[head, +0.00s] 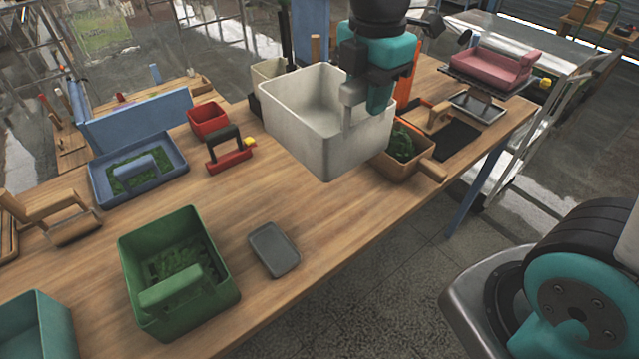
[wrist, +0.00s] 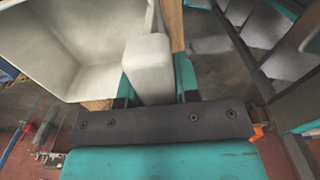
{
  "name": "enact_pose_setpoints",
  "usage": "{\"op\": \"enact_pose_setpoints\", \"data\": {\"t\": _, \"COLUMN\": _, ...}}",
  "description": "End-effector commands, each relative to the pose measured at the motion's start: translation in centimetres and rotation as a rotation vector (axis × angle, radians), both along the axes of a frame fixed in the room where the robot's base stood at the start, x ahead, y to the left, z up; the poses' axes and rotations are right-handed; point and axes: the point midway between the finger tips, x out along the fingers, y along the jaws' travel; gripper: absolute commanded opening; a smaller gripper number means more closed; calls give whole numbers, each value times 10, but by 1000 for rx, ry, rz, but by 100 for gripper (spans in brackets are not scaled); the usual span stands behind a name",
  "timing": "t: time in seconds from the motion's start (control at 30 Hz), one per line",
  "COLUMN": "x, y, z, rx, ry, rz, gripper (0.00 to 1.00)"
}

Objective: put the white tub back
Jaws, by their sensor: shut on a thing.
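The white tub (head: 318,132) is a large, open, pale box with an upright handle on one side. In the head view it appears over the back right part of the wooden table, and I cannot tell whether its base touches anything. My gripper (head: 352,92) is shut on the tub's handle at its right side. In the wrist view the tub (wrist: 85,45) fills the upper left, and its handle (wrist: 149,68) stands between the jaws of my gripper (wrist: 150,85). The tub looks empty where its inside shows.
A wooden scoop box with green stuff (head: 405,165) is close by the tub's right side. A green bin (head: 180,320), a blue tray (head: 100,185) and a grey slab (head: 274,250) lie nearer.

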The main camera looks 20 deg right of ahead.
Motion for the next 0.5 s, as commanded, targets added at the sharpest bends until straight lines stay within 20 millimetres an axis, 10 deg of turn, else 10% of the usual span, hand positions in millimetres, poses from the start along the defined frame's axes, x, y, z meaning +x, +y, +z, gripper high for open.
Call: {"op": "enact_pose_setpoints", "data": {"t": 0.5, "x": -2, "y": -3, "z": -123, "rx": -2, "ry": 10, "rz": -5, "gripper": 0}}
